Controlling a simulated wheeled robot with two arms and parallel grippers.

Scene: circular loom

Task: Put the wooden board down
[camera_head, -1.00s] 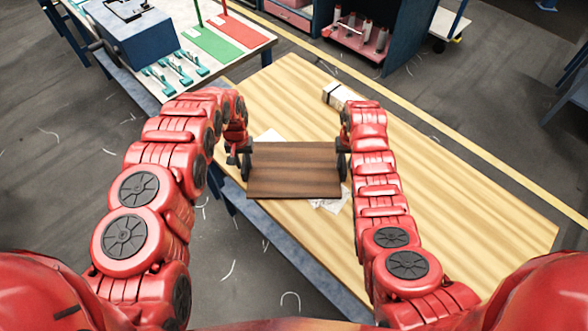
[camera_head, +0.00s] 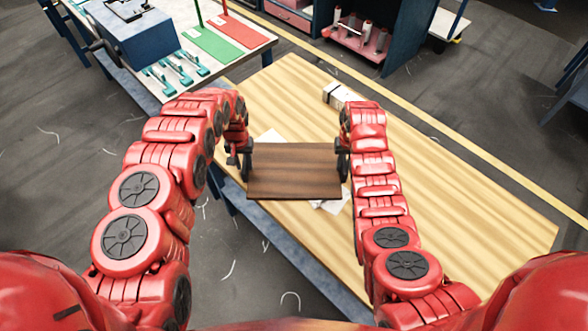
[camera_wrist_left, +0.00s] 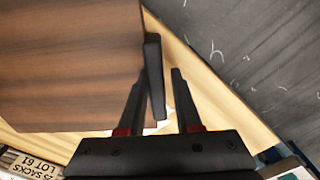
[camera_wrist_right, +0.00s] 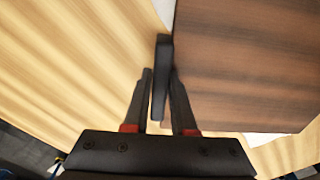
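The wooden board (camera_head: 294,172) is a dark brown rectangle with a dark upright handle at each end. In the head view it spans the space between my two hands, over the left part of the light wooden table. My left gripper (camera_wrist_left: 158,78) has its fingers on either side of the left handle (camera_wrist_left: 154,52). My right gripper (camera_wrist_right: 161,78) is closed around the right handle (camera_wrist_right: 163,50) in the same way. The board looks about level. Its underside is hidden, and I cannot tell how far it is above the tabletop.
The table (camera_head: 450,205) has wide clear room to the right. White paper (camera_head: 333,203) shows from under the board. A small white block (camera_head: 338,95) lies near the far edge. Another table (camera_head: 148,88) with teal clamps and green and red mats stands at upper left.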

